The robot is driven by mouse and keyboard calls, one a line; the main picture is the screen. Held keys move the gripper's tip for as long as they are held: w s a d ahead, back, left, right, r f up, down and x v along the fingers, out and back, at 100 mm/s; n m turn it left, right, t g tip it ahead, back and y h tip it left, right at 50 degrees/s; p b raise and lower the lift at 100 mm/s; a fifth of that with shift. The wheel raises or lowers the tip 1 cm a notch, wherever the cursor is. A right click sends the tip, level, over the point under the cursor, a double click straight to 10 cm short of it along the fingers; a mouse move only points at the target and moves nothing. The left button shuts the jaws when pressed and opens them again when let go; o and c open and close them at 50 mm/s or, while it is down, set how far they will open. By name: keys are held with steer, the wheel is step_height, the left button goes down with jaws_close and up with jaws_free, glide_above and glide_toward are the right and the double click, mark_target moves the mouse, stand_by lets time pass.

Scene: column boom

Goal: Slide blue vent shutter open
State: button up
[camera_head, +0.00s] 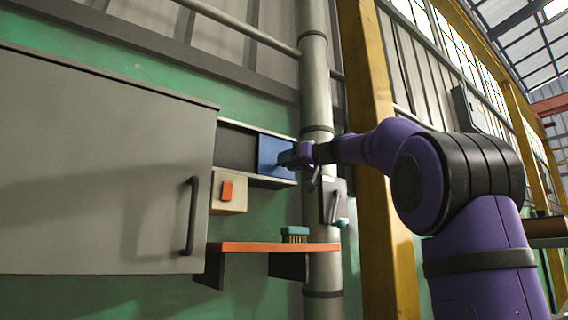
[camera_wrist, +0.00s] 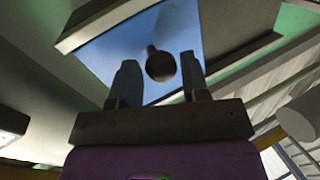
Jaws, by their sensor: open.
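The blue vent shutter (camera_head: 270,157) is a flat panel at the right end of a framed wall opening (camera_head: 237,148); the dark part of the opening lies to its left. In the wrist view the blue shutter (camera_wrist: 205,45) fills the upper middle, with a dark round knob (camera_wrist: 160,65) standing out from it. My gripper (camera_wrist: 158,80) is open, its two fingers on either side of the knob in that view. I cannot tell whether they touch it. In the head view my gripper (camera_head: 285,158) is in front of the shutter and hides the knob.
A large grey cabinet door (camera_head: 100,165) with a dark handle is on the left. Below the opening are a beige box (camera_head: 229,194) with an orange button and an orange shelf (camera_head: 265,247) holding a brush (camera_head: 295,234). A grey pipe (camera_head: 315,90) and a yellow column (camera_head: 368,100) stand to the right.

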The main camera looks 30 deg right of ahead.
steer(key=shift+x, duration=0.85)
jaws_close()
steer(key=a, duration=1.3)
steer(key=shift+s, duration=0.25)
jaws_free()
steer(key=shift+s, duration=0.15)
steer(key=v, duration=1)
steer(key=shift+s, duration=0.25)
steer(key=shift+d, duration=0.15)
